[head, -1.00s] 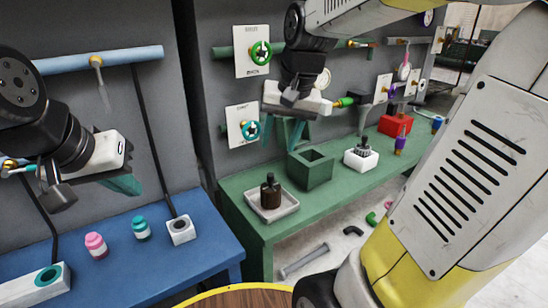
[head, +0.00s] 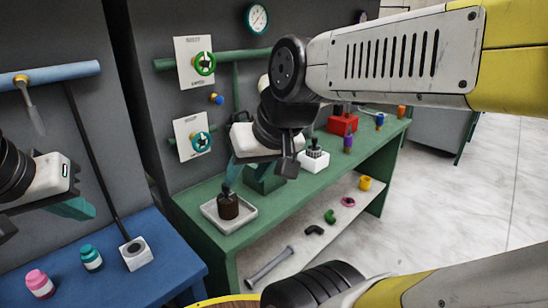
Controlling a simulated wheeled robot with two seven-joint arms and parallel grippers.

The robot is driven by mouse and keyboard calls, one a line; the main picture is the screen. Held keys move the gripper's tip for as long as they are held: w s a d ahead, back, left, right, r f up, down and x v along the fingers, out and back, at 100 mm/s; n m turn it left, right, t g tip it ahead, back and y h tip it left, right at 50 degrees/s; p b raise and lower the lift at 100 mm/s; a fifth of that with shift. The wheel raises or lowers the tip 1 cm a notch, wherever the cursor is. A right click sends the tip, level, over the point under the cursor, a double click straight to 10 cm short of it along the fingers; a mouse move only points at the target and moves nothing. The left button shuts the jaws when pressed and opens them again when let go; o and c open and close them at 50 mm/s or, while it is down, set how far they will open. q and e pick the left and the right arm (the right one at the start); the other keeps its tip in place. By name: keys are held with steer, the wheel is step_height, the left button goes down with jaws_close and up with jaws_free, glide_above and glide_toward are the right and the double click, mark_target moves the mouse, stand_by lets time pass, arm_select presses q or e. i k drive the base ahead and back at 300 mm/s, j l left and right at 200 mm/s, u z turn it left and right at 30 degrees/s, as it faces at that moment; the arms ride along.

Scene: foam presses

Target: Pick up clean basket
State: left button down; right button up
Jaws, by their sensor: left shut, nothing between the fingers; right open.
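A small light grid-sided basket with a dark top (head: 314,150) sits in a white block (head: 313,164) on the green bench; I take it for the clean basket. A dark brown basket-like pot with an upright knob (head: 228,206) stands in a pale square tray (head: 208,212) nearer the front. My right gripper (head: 243,178) is open, with its teal fingers pointing down close above the brown pot; whether they touch its knob is unclear. My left gripper (head: 76,208) is shut and empty over the blue bench at the left.
A green open box (head: 266,180) is partly hidden behind my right gripper. A red box (head: 343,124) stands further along the green bench (head: 195,200). Pink (head: 39,284) and teal (head: 91,258) bottles and a white holed block (head: 135,253) stand on the blue bench. Pipe pieces lie on the lower shelf.

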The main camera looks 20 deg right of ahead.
mark_target(314, 152)
steer(key=z, duration=1.25)
steer(key=i+u, duration=0.1)
steer(key=u, duration=0.5)
steer(key=i+l+u, duration=0.2)
steer(key=l+u, duration=0.25)
steer(key=l, duration=0.2)
steer(key=i+l+u, duration=0.2)
steer(key=l, duration=0.15)
steer(key=i+l, duration=0.1)
steer(key=l, duration=0.35)
steer(key=i+l+u, duration=0.1)
steer(key=l, duration=0.35)
